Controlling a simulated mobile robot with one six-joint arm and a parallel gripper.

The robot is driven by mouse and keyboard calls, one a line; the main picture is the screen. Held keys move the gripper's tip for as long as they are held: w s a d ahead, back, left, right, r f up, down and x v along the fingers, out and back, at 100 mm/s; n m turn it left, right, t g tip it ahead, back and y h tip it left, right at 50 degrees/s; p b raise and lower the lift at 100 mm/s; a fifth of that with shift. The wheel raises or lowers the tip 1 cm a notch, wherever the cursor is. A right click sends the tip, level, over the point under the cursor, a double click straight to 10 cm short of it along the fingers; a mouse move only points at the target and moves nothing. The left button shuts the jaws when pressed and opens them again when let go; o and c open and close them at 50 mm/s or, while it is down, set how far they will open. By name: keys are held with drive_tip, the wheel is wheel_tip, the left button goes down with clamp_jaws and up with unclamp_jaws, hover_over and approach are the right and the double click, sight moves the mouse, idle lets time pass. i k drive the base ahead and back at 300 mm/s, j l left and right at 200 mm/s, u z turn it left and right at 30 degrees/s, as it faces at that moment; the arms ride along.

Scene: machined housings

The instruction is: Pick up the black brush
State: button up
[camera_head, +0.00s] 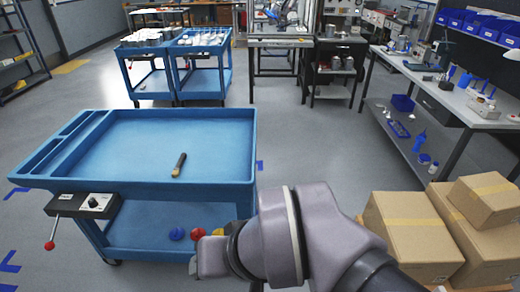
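The black brush (180,164) lies in the blue tray top of a cart (130,184), right of the tray's middle and towards its near side. It is small and dark, with a tan part at its lower end. It points slightly up and to the right. My arm crosses the lower right foreground, in front of the cart's near right corner. My gripper does not show, so its state cannot be seen.
A control box (86,205) with a red-knobbed lever sits on the cart's front. Blue, red and yellow knobs show below the tray. Cardboard boxes (409,238) stand at right. Two loaded blue carts (147,72) stand behind; open floor lies between.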

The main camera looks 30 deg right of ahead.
sight(177, 171)
drive_tip(key=z, duration=0.1)
drive_tip(key=i+j, duration=0.15)
drive_tip(key=i, duration=0.8)
drive_tip(key=i+j+u, duration=0.1)
drive_tip(key=i, duration=0.85)
drive_tip(key=j, duration=0.1)
